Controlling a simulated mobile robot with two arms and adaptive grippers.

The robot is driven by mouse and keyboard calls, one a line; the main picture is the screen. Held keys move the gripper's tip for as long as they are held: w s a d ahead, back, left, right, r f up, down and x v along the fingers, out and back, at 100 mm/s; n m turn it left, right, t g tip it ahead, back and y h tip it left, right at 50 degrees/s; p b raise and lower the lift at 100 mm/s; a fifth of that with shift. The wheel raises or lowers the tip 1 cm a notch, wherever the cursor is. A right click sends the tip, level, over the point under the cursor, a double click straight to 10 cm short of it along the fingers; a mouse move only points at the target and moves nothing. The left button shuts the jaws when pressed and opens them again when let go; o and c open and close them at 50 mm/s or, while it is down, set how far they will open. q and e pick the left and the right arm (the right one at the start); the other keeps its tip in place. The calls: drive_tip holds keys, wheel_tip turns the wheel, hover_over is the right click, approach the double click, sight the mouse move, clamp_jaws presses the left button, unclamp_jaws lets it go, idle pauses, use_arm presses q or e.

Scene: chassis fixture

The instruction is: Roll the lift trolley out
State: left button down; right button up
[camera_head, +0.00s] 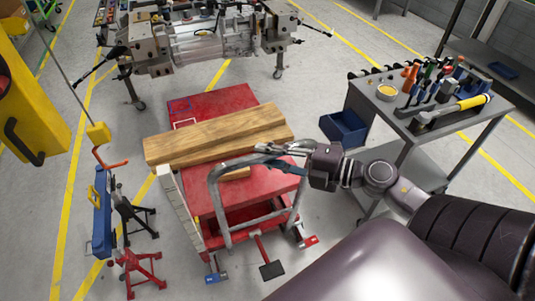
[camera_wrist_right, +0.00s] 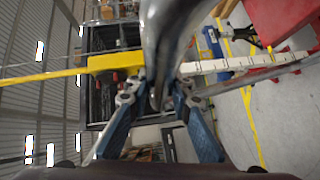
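The lift trolley (camera_head: 211,203) is red, with a grey tubular push handle (camera_head: 216,190) at its near end. Two wooden beams (camera_head: 220,135) lie across its top. My right gripper (camera_head: 268,156) is at the top of the handle, coming in from the right. In the right wrist view, the grey handle tube (camera_wrist_right: 165,40) runs between the blue fingers of this gripper (camera_wrist_right: 160,92), one finger on each side. Whether both fingers press on the tube cannot be made out. My left gripper is not in view.
A fixture with a grey machine part (camera_head: 205,40) stands behind the trolley. A grey tool cart (camera_head: 400,105) with a blue bin (camera_head: 344,127) is on the right. Red and blue stands (camera_head: 135,262) are on the left. Floor around the trolley's near end is partly clear.

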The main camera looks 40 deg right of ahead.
clamp_jaws()
drive_tip(key=shift+s+a+p, duration=0.2)
drive_tip(key=shift+s+p, duration=0.1)
drive_tip(key=shift+p, duration=0.05)
drive_tip(key=s, duration=0.3)
drive_tip(key=shift+a+f+p, duration=0.1)
drive_tip(key=shift+a+p, duration=0.15)
drive_tip(key=shift+p, duration=0.1)
drive_tip(key=shift+o, duration=2.3)
unclamp_jaws()
drive_tip(key=o, duration=0.4)
drive_tip(key=shift+w, duration=0.25)
drive_tip(key=shift+o, duration=0.2)
